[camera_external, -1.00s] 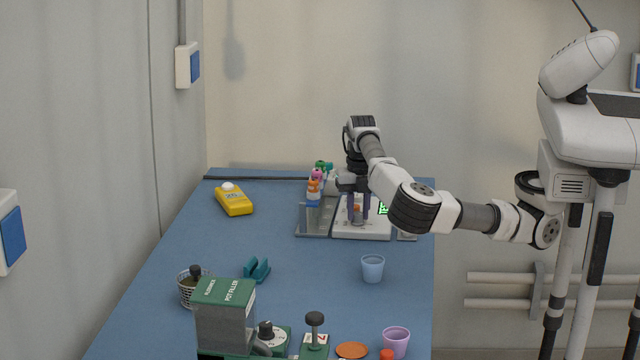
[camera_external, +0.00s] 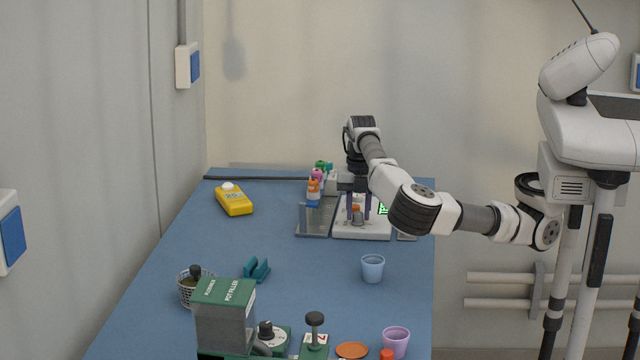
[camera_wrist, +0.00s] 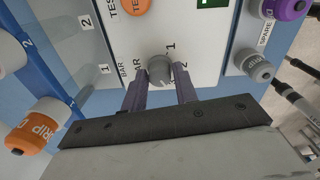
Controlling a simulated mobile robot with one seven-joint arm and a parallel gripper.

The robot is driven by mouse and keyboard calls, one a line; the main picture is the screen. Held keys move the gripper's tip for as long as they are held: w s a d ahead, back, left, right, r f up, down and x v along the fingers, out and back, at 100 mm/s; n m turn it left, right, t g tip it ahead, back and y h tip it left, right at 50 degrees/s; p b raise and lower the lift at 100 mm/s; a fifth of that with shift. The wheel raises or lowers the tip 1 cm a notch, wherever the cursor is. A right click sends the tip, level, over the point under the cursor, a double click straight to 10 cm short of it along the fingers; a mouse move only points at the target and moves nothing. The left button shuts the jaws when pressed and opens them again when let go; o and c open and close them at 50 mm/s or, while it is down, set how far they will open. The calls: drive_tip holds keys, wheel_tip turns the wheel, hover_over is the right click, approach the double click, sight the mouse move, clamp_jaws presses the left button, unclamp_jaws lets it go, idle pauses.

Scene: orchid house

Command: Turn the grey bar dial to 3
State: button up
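The grey bar dial (camera_wrist: 160,70) is a small round knob on a white panel (camera_wrist: 205,45), with "BAR" printed to its left and "1" and "2" to its right. Other numerals around it are hidden or out of sight, and I cannot tell its exact setting. My gripper (camera_wrist: 161,72) points down at the panel, with a purple finger on each side of the dial.
An orange TEST button (camera_wrist: 136,5) is beside the dial. An orange-capped drip bottle (camera_wrist: 38,128) stands left, and purple and grey caps (camera_wrist: 255,65) stand right.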

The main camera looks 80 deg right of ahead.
sight(360, 213)
drive_tip(key=o, duration=0.3)
drive_tip(key=shift+r, duration=0.1)
drive_tip(key=r, duration=1.3)
drive_tip(key=shift+s+r, duration=0.2)
drive_tip(key=shift+r, duration=0.15)
drive_tip(key=shift+p, duration=0.3)
